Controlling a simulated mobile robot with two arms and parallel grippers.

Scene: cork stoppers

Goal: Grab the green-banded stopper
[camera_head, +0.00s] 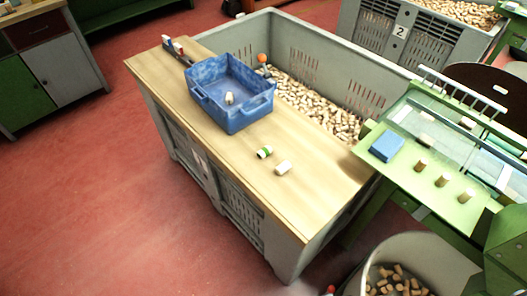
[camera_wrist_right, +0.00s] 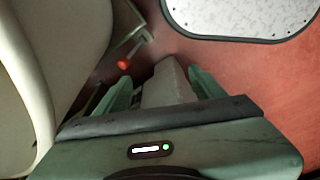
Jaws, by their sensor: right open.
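The green-banded stopper (camera_head: 264,152), pale with a green band, lies on its side on the wooden top (camera_head: 215,150) in the head view. A plain pale stopper (camera_head: 283,167) lies just to its right and nearer the front, apart from it. My right gripper (camera_wrist_right: 163,80) shows in the right wrist view with its two green fingers apart. A grey surface shows between the fingers; I cannot tell what it is. No stopper shows in that view. My left gripper is not in view.
A blue crate (camera_head: 242,121) with one pale stopper (camera_head: 229,98) inside stands left of the banded stopper. Behind is a grey bin (camera_head: 385,72) full of corks. A green bench (camera_head: 446,205) with several standing corks is at the right. The wooden top's front is clear.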

